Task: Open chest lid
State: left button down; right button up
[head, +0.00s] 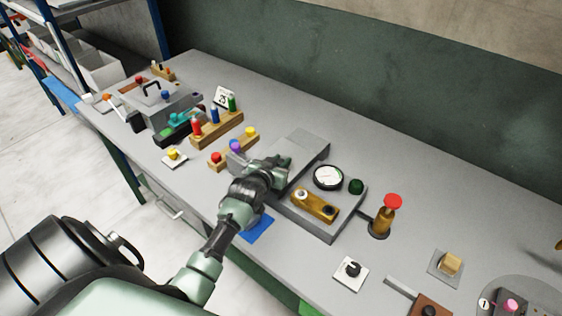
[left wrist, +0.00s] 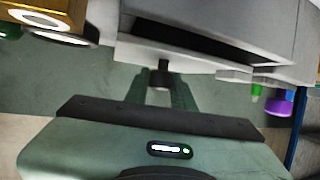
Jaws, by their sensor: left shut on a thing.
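A grey chest (head: 285,207) stands mid-bench, with a flat grey lid (head: 300,148) at its left part. The lid also shows in the left wrist view (left wrist: 220,22), above a dark gap, so it looks raised and tilted. A small dark knob (left wrist: 160,72) sticks out from its front edge. My left gripper (head: 277,172) is at the front edge of the lid. In the left wrist view its fingers (left wrist: 160,88) are shut on the knob. The gripper hides the knob in the head view. My right gripper is not in view.
A round gauge (head: 328,177), a green knob (head: 356,186) and a brass latch plate (head: 314,206) are right of the lid. A red-topped post (head: 386,212) stands farther right. Wooden blocks with coloured pegs (head: 216,128) stand to the left. The back of the bench (head: 400,170) is clear.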

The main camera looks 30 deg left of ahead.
aim_at(298, 153)
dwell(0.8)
pick_arm(q)
jog(key=w+b, duration=0.1)
jog(key=w, duration=0.2)
jog(key=w+b, duration=0.1)
jog(key=w, duration=0.2)
jog(key=w+b, duration=0.2)
jog(key=w, duration=0.1)
jog(key=shift+d+f, duration=0.1)
jog(key=shift+d, duration=0.3)
jog(key=shift+w, duration=0.35)
jog(key=c, duration=1.2)
grip_release()
jog(key=shift+s, duration=0.1)
